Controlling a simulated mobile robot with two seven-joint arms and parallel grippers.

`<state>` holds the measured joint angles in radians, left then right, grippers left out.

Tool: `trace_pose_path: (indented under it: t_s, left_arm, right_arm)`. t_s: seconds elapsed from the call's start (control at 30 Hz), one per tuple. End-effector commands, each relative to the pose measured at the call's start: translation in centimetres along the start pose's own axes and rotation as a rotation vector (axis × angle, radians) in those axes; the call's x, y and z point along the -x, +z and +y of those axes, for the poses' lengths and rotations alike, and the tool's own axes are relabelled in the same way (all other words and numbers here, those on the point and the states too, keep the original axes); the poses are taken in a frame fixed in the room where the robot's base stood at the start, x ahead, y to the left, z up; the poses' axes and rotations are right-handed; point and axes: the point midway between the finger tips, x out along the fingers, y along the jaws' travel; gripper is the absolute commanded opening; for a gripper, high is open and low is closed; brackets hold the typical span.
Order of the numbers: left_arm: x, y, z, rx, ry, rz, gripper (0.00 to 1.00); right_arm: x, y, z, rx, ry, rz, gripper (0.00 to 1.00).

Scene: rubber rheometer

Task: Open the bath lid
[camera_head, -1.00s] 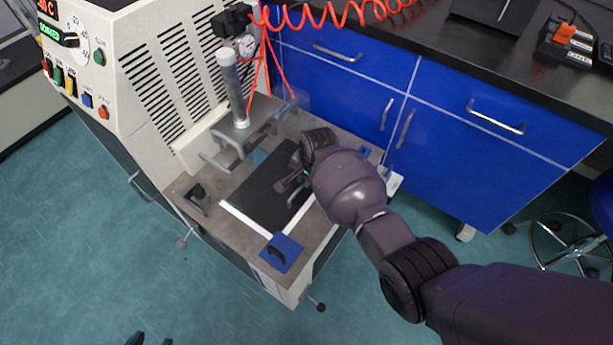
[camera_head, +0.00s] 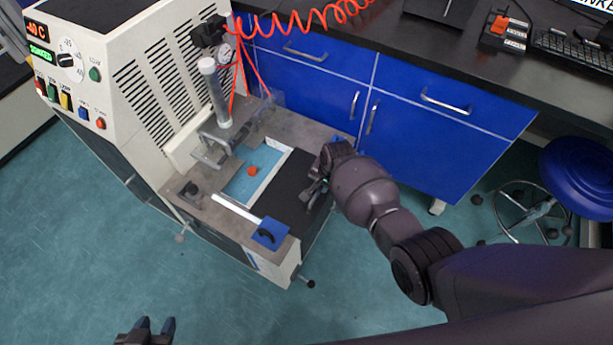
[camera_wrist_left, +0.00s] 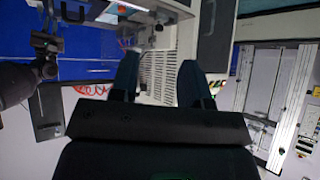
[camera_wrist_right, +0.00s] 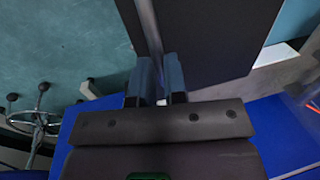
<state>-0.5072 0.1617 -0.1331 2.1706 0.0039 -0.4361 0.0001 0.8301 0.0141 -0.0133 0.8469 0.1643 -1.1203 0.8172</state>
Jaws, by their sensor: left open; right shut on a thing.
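The bath lid (camera_head: 287,181) is a flat black plate on the machine's top, lying to the right of a light-blue opening, the bath (camera_head: 243,184). A small orange thing (camera_head: 252,171) shows in the bath. My right gripper (camera_head: 318,186) is over the lid's right part. In the right wrist view my right gripper (camera_wrist_right: 160,72) is shut on the lid's thin bar handle (camera_wrist_right: 149,28), with the black lid (camera_wrist_right: 215,35) beside it. My left gripper (camera_head: 148,328) is low at the picture's bottom, away from the machine. In the left wrist view its fingers (camera_wrist_left: 158,80) are open and empty.
A clamp frame with a grey cylinder (camera_head: 215,92) stands behind the bath. Blue blocks sit at the top's corners, one at the front (camera_head: 269,233). Blue cabinets (camera_head: 420,135) stand behind, and a blue stool (camera_head: 580,178) is at the right. The floor in front is clear.

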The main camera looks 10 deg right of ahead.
Motion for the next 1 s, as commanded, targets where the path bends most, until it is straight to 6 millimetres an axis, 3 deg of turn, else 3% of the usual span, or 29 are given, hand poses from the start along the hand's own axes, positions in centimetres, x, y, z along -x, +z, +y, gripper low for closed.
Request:
trace_pose_path:
  t_s: [0.03,0.3,0.73,0.77,0.9,1.0]
  left_arm:
    - [0.4,-1.0,-0.1,0.001,-0.003,0.019,0.43]
    - [0.9,-2.0,-0.1,0.003,-0.005,0.037,0.43]
    - [0.9,-1.9,-0.1,0.002,-0.004,0.035,0.43]
    - [0.9,-1.9,-0.1,0.002,-0.004,0.035,0.43]
    - [0.9,-1.9,-0.1,0.002,-0.004,0.035,0.43]
    - [0.9,-1.9,-0.1,0.002,-0.004,0.035,0.43]
  right_arm:
    - [1.0,-0.2,0.7,-0.001,-0.003,0.005,0.0]
    - [1.0,0.0,4.1,-0.001,0.001,0.0,0.0]
    - [0.7,0.1,4.7,0.0,0.002,-0.005,0.0]
    - [0.7,0.1,4.7,0.0,0.002,-0.005,0.14]
    - [0.8,0.1,4.7,0.0,0.001,-0.004,0.35]
    - [0.8,0.1,4.6,0.0,0.001,-0.003,0.38]
